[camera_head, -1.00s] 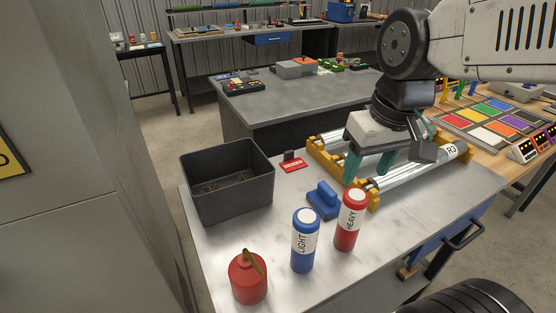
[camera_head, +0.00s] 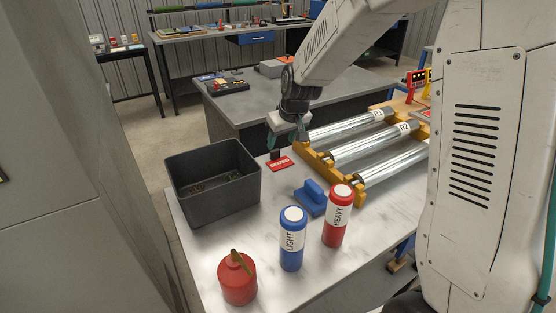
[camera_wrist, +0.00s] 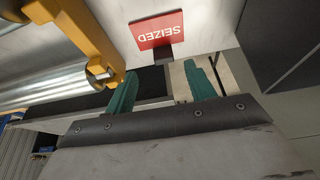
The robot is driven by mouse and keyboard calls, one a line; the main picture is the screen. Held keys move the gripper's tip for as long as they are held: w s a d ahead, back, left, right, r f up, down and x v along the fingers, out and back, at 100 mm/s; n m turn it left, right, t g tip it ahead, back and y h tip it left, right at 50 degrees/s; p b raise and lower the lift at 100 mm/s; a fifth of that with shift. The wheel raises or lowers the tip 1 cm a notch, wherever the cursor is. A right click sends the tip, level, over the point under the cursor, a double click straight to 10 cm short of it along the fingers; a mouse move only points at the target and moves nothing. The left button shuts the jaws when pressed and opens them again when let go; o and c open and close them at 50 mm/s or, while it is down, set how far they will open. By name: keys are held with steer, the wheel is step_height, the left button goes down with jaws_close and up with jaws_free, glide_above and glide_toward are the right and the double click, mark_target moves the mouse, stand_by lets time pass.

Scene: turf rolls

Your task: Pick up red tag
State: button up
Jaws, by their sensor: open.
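The red tag (camera_head: 279,164) lies on the marble-topped table, right of the dark bin, with a small dark block at its far edge. In the wrist view the red tag (camera_wrist: 160,31) reads SEIZED upside down, and its dark block (camera_wrist: 165,55) points toward my gripper. My gripper (camera_head: 286,143) is above the table's far edge, just beyond the tag. In the wrist view the two green fingers of my gripper (camera_wrist: 160,88) are spread apart and empty, with the tag ahead between their lines and not touched.
A dark open bin (camera_head: 213,205) stands left of the tag. A yellow rack with metal rollers (camera_head: 365,147) stands close on the right. A blue block (camera_head: 311,198), a blue LIGHT cylinder (camera_head: 292,240), a red HEAVY cylinder (camera_head: 337,217) and a red can (camera_head: 237,280) stand nearer.

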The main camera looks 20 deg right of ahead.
mark_target(276, 151)
steer(key=x, duration=0.5)
steer(key=shift+a+f, duration=0.3)
steer(key=c, duration=1)
